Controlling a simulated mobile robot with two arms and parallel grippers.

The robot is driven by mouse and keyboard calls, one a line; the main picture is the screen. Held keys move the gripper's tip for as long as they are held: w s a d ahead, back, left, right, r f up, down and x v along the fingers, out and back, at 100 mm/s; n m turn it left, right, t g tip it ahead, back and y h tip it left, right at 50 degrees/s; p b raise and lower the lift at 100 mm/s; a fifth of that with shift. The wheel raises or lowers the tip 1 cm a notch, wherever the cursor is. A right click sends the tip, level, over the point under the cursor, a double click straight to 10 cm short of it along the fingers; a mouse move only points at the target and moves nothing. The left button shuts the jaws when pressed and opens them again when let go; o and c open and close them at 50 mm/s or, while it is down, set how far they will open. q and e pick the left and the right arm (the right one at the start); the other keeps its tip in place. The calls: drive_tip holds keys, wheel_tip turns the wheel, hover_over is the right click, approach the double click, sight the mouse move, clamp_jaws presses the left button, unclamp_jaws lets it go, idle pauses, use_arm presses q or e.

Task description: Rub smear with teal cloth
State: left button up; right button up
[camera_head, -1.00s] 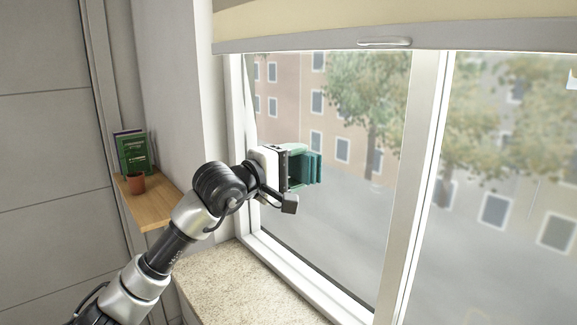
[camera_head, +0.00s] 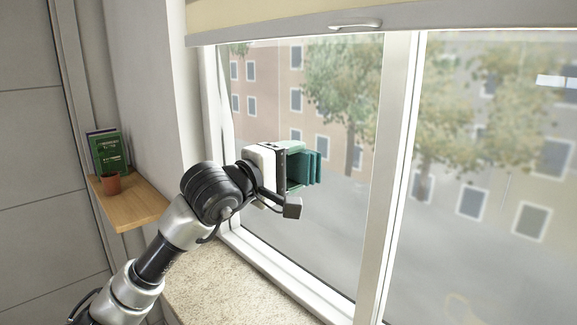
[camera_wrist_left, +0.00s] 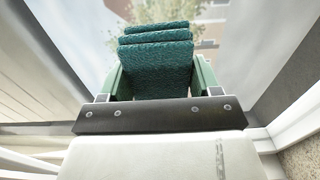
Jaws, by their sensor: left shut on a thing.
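The teal cloth (camera_head: 313,167) is a folded pad of several layers, held between the green fingers of my left gripper (camera_head: 300,168). The cloth also shows in the left wrist view (camera_wrist_left: 155,68), with a finger on either side of it. The gripper is in front of the left window pane, and I cannot tell whether the cloth touches the glass. A faint yellowish smear (camera_head: 462,306) shows low on the right pane, right of the window's middle post and apart from the cloth. My right gripper is not in view.
The white middle post (camera_head: 391,170) stands between the two panes. A blind (camera_head: 340,25) hangs across the top. A speckled counter (camera_head: 225,285) lies below my left arm. A wooden shelf (camera_head: 140,210) at left holds a small pot (camera_head: 111,184) and green books (camera_head: 107,152).

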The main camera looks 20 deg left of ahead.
use_arm(q)
drive_tip(key=shift+s+a+f+b, duration=0.1)
drive_tip(key=shift+s+a+b, duration=0.15)
drive_tip(key=shift+s+b, duration=0.3)
drive_tip(key=b+v, duration=0.2)
drive_tip(key=v, duration=0.2)
drive_tip(key=shift+a, duration=0.1)
drive_tip(key=shift+s, duration=0.4)
drive_tip(key=shift+a, duration=0.1)
drive_tip(key=b+v, duration=0.2)
drive_tip(key=v, duration=0.1)
